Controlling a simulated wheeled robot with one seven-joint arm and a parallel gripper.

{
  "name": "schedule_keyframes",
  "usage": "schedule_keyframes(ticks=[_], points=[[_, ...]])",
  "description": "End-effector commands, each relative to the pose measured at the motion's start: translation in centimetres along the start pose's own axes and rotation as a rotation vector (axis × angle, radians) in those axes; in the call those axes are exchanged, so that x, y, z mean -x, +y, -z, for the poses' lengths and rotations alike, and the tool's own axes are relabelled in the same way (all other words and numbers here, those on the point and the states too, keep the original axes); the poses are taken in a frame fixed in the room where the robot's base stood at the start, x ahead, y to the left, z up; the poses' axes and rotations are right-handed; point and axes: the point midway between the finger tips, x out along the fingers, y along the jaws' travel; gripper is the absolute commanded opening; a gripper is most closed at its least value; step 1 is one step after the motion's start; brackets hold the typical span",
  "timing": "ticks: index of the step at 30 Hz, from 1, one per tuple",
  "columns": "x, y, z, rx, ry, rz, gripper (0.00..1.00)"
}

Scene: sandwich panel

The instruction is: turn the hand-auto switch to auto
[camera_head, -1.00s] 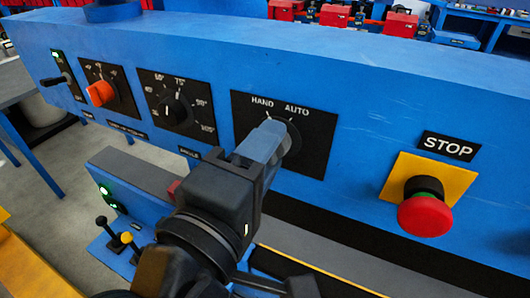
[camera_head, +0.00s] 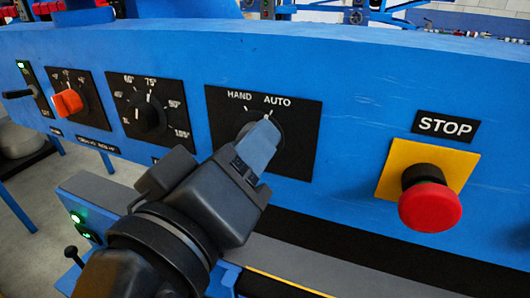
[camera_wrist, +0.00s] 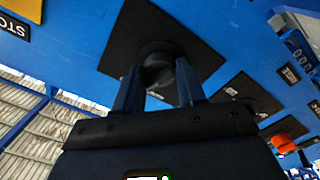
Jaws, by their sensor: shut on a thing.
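The hand-auto switch is a black rotary knob on a black plate (camera_head: 303,118) marked HAND and AUTO, on the blue panel. In the head view my gripper (camera_head: 262,142) covers most of the knob. A white tick at the knob's edge shows near the AUTO side. My gripper is tilted clockwise, its blue fingers at the knob. In the wrist view the two fingers (camera_wrist: 158,85) stand on either side of the dark round knob (camera_wrist: 157,68), shut on it. The knob's own pointer is hidden there.
A red STOP button (camera_head: 430,207) on a yellow plate stands out to the right. A black dial (camera_head: 147,117) and an orange knob (camera_head: 68,102) sit to the left. A small blue box with green lights (camera_head: 77,217) is below left.

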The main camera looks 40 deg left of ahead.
Motion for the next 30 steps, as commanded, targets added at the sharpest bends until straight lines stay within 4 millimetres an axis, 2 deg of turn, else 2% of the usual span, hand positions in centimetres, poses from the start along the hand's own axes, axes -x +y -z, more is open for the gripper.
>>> schedule_keyframes(ticks=[9,21,22,30], points=[[0.02,-0.14,-0.13,-0.074,-0.003,0.002,0.09],[0.03,-0.13,-0.1,-0.08,-0.003,0.003,0.09],[0.03,-0.13,-0.1,-0.08,-0.003,0.003,0.41],[0.01,-0.07,-0.05,-0.08,-0.002,0.001,0.64]])
